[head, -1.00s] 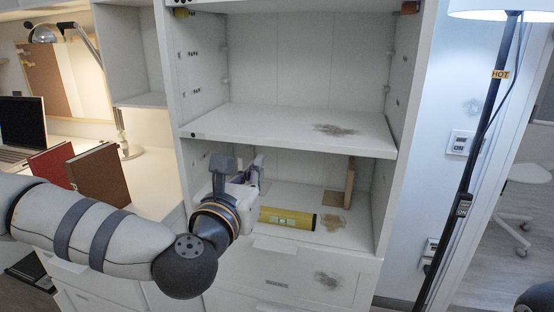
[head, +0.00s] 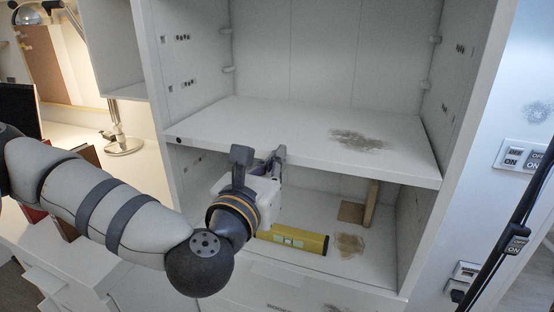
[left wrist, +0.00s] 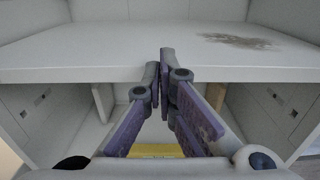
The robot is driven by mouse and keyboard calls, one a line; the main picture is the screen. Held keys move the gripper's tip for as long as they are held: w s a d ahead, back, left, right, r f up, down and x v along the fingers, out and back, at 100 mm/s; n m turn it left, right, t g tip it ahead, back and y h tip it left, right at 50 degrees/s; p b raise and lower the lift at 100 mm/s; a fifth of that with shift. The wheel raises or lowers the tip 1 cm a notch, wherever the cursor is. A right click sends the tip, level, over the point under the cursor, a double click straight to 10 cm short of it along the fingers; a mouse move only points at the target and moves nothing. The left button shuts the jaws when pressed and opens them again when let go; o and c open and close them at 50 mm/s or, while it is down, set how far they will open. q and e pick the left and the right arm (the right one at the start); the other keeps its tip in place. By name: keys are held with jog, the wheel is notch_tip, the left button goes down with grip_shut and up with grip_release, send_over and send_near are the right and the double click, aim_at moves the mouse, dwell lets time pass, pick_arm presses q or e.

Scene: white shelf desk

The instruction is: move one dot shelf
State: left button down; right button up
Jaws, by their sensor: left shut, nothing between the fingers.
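The white shelf board (head: 240,120) lies level across the cabinet, with a dark stain on its right half. A black dot (head: 179,140) marks the left end of its front edge. The board also spans the left wrist view (left wrist: 110,52). My left gripper (head: 277,158) is at the board's front edge, left of its middle. In the left wrist view its fingers (left wrist: 164,62) are together, empty, with the tips overlapping the board's front edge; whether they touch it I cannot tell. My right gripper is not in view.
A yellow spirit level (head: 298,240) lies in the lower compartment, near a brown wooden bracket (head: 371,203). Several peg holes (head: 175,85) line the side walls. The space above the board is clear.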

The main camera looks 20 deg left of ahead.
pick_arm(q)
jog(key=shift+s, duration=0.15)
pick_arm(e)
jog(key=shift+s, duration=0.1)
pick_arm(q)
jog(key=w, duration=0.5)
jog(key=shift+b, duration=0.3)
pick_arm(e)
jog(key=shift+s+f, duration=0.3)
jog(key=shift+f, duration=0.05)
pick_arm(q)
jog(key=shift+s, duration=0.1)
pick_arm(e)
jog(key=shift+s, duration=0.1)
